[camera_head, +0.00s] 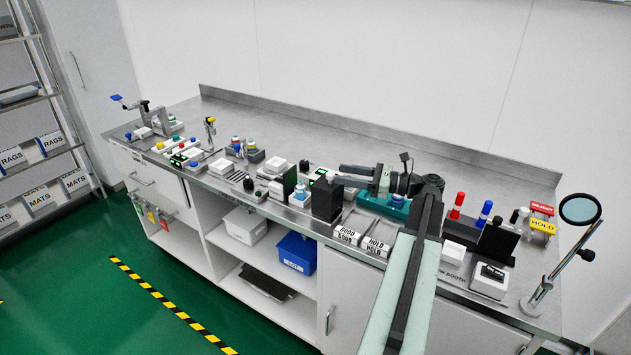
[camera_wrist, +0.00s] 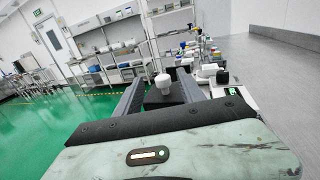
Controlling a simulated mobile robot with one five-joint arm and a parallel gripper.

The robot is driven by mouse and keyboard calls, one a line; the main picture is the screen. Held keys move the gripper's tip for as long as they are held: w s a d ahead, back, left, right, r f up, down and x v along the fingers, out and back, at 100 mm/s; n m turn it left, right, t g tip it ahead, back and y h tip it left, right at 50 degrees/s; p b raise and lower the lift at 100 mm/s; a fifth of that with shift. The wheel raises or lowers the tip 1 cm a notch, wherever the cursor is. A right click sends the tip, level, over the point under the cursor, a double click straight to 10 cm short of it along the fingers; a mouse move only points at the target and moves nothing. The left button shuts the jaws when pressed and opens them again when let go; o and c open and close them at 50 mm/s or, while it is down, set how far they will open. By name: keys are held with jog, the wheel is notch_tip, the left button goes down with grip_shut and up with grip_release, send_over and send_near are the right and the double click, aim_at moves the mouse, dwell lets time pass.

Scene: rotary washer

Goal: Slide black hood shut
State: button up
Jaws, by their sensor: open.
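The black hood (camera_head: 327,201) appears to be the dark upright box at the bench's front edge, left of the two sorting trays. In the wrist view a dark block (camera_wrist: 166,98) with a white knob (camera_wrist: 163,83) shows between my fingers; it seems to be the same hood. My gripper (camera_head: 345,168) reaches leftward over the bench, near the hood's top and a little behind it in the head view. In the wrist view my gripper (camera_wrist: 159,74) is open, one finger on each side of the block. I cannot tell whether the fingers touch it.
A white device with a green display (camera_wrist: 232,92) stands close to my right finger. GOOD and HOLD trays (camera_head: 362,242) lie right of the hood. Several small stations crowd the bench to the left. The bench's back strip (camera_head: 290,125) is clear. A magnifier (camera_head: 580,209) stands far right.

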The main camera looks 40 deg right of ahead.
aim_at(321, 181)
jog(key=shift+w+d+f, duration=0.1)
jog(key=shift+d+f, duration=0.05)
jog(key=shift+f, duration=0.25)
jog(key=x, duration=0.8)
grip_shut()
dwell(1.1)
